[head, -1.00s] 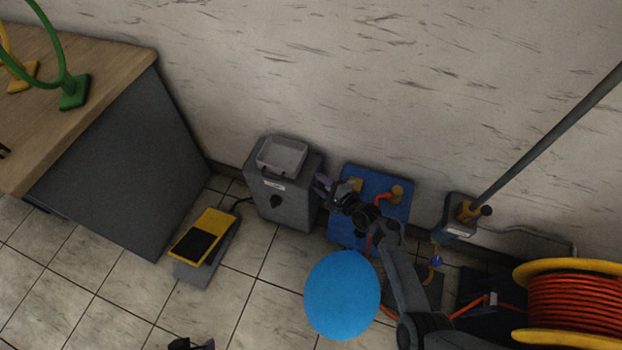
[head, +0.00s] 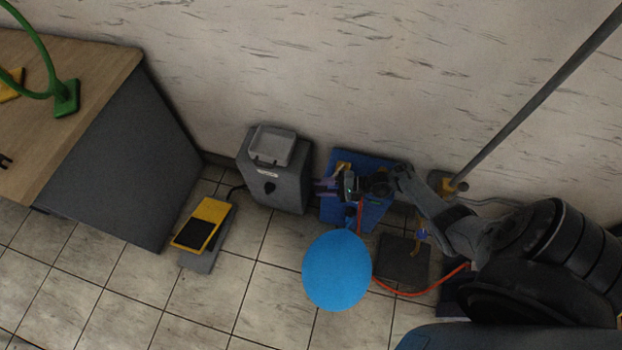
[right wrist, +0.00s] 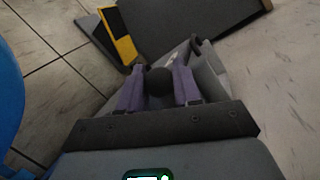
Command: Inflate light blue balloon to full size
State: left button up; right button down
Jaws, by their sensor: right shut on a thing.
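The blue balloon (head: 337,271) is inflated, rounded and seen from above, below my right gripper in the head view. Its edge (right wrist: 8,95) shows at the left of the right wrist view. Its neck is hidden. My right gripper (head: 318,187) is beside the right side of a grey box (head: 290,190), in front of a blue unit (head: 375,216). In the right wrist view its two purple fingers stand either side of a dark round knob (right wrist: 159,80), shut on it. My left gripper is not in view.
A yellow-topped foot pedal (head: 214,211) lies on the tiles left of the box. A red hose (head: 410,294) runs right from near the balloon. The tiles at the front left are clear.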

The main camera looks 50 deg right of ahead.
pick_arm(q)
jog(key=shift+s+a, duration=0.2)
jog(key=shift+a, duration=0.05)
pick_arm(e)
jog(key=shift+s, duration=0.2)
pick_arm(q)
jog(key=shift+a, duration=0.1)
pick_arm(e)
jog(key=c, duration=0.8)
grip_release()
jog(key=shift+s+d+r, duration=0.1)
jog(key=shift+s+d, duration=0.25)
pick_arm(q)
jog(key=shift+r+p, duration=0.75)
pick_arm(e)
jog(key=v, duration=0.6)
jog(key=shift+s+d, duration=0.15)
jog(key=shift+d, duration=0.05)
jog(key=shift+r, duration=0.1)
